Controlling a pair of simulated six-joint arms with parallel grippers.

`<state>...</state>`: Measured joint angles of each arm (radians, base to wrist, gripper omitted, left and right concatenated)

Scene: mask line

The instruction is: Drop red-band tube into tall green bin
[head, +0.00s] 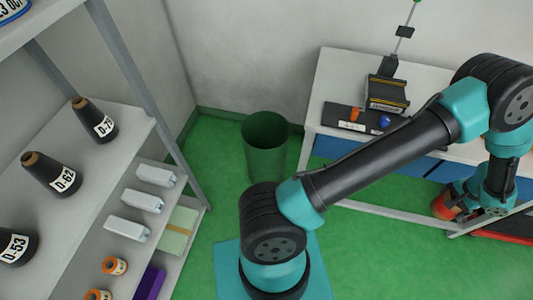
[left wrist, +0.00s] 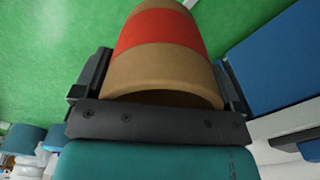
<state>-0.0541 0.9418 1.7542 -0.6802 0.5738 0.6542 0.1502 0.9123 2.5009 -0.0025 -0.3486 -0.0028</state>
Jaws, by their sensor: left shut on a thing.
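The red-band tube (left wrist: 160,35) is tan with a broad red band, and its near end shows an open rim. My left gripper (left wrist: 160,95) is shut on it, with one dark finger on each side. In the head view my left gripper (head: 459,200) is low at the right, beside the white table, and the tube's reddish part (head: 445,206) shows at its tip. The tall green bin (head: 267,160) stands on the green floor near the back wall, left of the table. The tube is well to the right of the bin. My right gripper is not in view.
A shelf rack (head: 130,170) with dark cones, white parts and orange-ended rolls stands at the left. The white table (head: 345,75) carries a dark tray (head: 340,115) and a small stand; blue panels (head: 340,150) are below its top. Open floor lies around the bin.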

